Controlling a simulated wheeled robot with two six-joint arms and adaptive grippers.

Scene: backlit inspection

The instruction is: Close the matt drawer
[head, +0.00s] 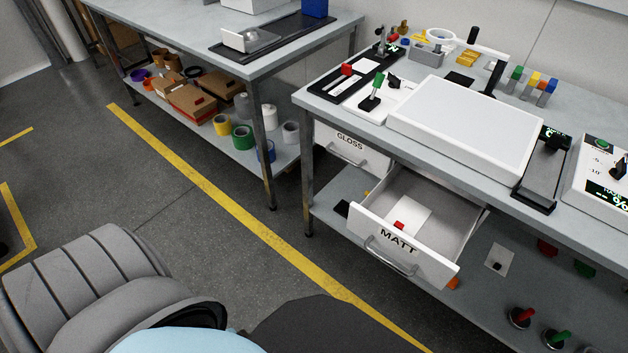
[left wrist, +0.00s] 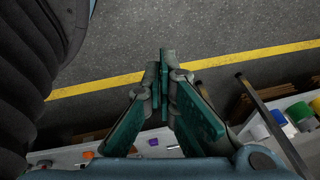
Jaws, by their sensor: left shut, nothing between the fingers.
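The matt drawer (head: 450,243) is a white drawer under the right-hand bench, pulled well open. Its front carries the word MATT and a grey bar handle (head: 391,258). A white sheet and a small red piece (head: 398,225) lie inside it. My left gripper (left wrist: 164,74) shows in the left wrist view, with its green fingers together and nothing between them, above the floor. The drawer cannot be made out in that view. Neither gripper shows in the head view.
The gloss drawer (head: 352,143) beside it is shut. The bench top (head: 320,103) holds a white light panel (head: 467,125) and several small tools. A second bench (head: 232,57) stands at the left with rolls and boxes on its shelf. Floor with a yellow line (head: 225,210) lies clear before the benches.

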